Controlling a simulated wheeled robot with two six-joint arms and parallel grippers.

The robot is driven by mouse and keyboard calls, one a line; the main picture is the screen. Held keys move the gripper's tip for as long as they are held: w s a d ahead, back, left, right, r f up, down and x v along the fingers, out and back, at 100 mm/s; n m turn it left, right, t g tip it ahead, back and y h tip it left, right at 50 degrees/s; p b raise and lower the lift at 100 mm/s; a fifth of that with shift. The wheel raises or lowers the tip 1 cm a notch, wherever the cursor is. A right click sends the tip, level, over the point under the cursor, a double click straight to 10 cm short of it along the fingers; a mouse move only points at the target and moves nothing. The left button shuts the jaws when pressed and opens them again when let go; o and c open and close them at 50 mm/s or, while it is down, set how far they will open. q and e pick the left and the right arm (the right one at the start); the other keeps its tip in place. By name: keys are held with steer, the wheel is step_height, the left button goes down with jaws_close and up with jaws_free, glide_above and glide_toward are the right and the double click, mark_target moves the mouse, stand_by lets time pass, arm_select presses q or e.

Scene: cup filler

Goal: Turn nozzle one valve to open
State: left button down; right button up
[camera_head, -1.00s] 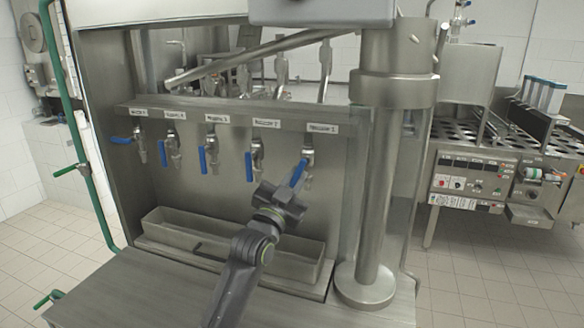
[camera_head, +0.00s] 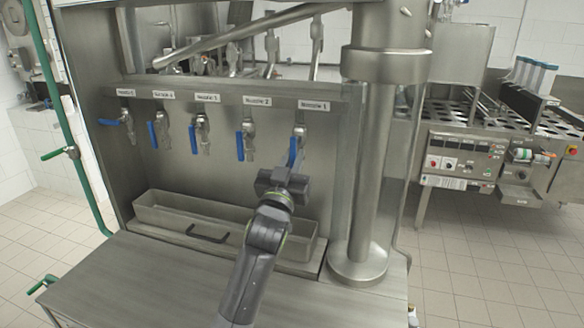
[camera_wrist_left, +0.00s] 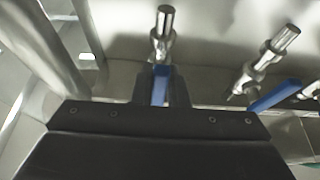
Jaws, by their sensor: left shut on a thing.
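The nozzle 1 valve is the rightmost of the row under the ledge, below the label "Nozzle 1" (camera_head: 313,105). Its blue lever (camera_head: 293,150) points down, leaning slightly left. My left gripper (camera_head: 287,172) is at the lever's lower end, shut on it. In the left wrist view the blue lever (camera_wrist_left: 160,86) sits between the dark fingers of my left gripper (camera_wrist_left: 162,92), below the metal valve stem (camera_wrist_left: 163,30). The lever's lower end is hidden by the gripper. My right gripper is not in view.
The nozzle 2 lever (camera_head: 240,146) hangs just left; its valve also shows in the wrist view (camera_wrist_left: 262,66). Several more blue-levered valves continue leftward. A metal trough (camera_head: 180,212) lies below. A thick steel column (camera_head: 372,170) stands close on the right.

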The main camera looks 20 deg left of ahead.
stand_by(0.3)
arm_select(q)
steer(key=c, duration=1.4)
jaws_free()
steer(key=shift+c, duration=0.2)
steer(key=shift+f, duration=0.2)
